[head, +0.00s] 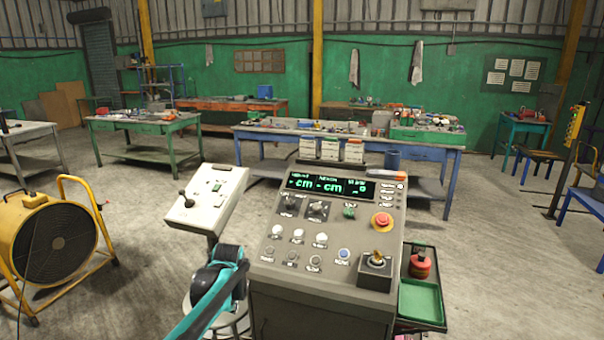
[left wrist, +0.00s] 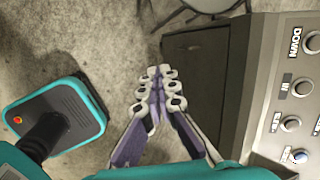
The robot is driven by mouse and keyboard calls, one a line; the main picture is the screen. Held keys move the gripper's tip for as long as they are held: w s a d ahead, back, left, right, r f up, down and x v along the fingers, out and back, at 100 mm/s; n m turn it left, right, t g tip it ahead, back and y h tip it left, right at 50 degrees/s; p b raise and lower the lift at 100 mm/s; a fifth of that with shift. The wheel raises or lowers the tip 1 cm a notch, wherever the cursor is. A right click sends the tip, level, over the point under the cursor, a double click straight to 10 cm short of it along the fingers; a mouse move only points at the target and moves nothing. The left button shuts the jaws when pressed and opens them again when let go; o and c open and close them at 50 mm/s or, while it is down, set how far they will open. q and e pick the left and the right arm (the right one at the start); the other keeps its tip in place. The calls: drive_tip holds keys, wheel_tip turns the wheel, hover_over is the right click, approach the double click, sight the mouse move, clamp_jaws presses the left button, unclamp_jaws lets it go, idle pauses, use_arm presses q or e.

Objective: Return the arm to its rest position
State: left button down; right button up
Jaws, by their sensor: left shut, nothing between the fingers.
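My left arm (head: 212,300) comes up from the bottom of the head view, teal with a black joint, in front of the control console's left side. Its fingers cannot be made out there. In the left wrist view, my left gripper (left wrist: 156,85) is shut and empty, its purple and white fingers together above the concrete floor. The grey control console (head: 285,263) stands just right of the arm. Its button panel (left wrist: 270,125) shows at the right of the wrist view, apart from the fingertips. My right gripper is out of view.
A pale joystick box (head: 212,200) stands left of the console, and a stool (head: 240,318) is below. A yellow fan (head: 50,240) is at far left. Open floor lies behind.

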use_arm(q)
drive_tip(key=s+r+n+t, duration=0.1)
drive_tip(key=s+r+n, duration=0.5)
drive_tip(key=s, duration=0.4)
drive_tip(key=s+d+f+n+t, duration=0.1)
drive_tip(key=s+n, duration=0.6)
drive_tip(key=s, duration=0.4)
drive_tip(key=s+d+f+n+t+h, duration=0.1)
drive_tip(key=s+n, duration=0.5)
drive_tip(key=s, duration=0.4)
drive_tip(key=shift+s+d+f+n+t, duration=0.15)
drive_tip(key=shift+s+d+n+t, duration=0.15)
drive_tip(key=shift+s+d+n, duration=0.1)
